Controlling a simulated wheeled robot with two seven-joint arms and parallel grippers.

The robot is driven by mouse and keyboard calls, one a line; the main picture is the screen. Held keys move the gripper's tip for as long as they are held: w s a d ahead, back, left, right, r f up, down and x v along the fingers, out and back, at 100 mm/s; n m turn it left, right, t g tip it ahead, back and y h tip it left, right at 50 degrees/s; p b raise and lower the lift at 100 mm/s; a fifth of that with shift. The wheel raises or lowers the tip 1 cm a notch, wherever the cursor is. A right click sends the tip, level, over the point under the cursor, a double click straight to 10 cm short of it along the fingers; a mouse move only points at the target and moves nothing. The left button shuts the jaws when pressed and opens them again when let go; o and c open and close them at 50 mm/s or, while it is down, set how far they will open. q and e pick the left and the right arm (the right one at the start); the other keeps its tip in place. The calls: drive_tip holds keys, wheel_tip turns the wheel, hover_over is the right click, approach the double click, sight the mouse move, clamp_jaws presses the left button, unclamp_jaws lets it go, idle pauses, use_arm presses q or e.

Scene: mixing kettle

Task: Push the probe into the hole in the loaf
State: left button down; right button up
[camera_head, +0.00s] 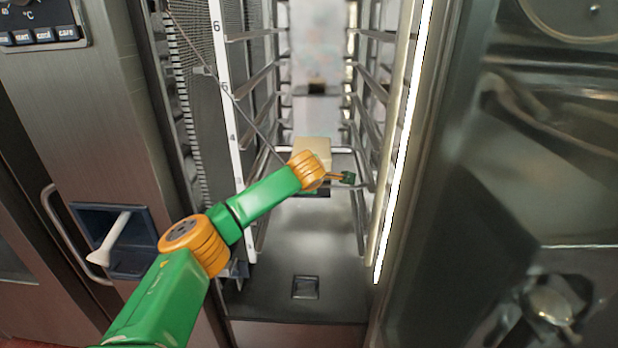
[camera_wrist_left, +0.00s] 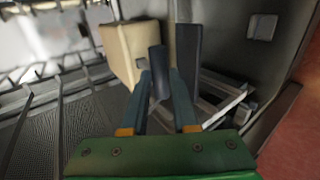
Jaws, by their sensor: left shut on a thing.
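The loaf (camera_head: 313,148) is a pale tan block on a rack inside the tall metal cabinet, just behind my left wrist in the head view. My right gripper is out of view.
A thin cable (camera_head: 250,122) slants down from the upper left towards my left wrist. Rack rails (camera_head: 372,85) line both sides of the cabinet. A blue holder (camera_head: 112,240) with a white handle is on the left. The open door (camera_head: 480,180) stands at the right.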

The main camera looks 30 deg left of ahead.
use_arm(q)
drive_tip(key=shift+w, duration=0.1)
drive_tip(key=shift+c, duration=0.6)
unclamp_jaws()
wheel_tip(320, 180, up, 7)
drive_tip(key=p, duration=0.5)
drive_tip(key=shift+p, duration=0.3)
drive_tip(key=shift+f, duration=0.1)
idle(0.5)
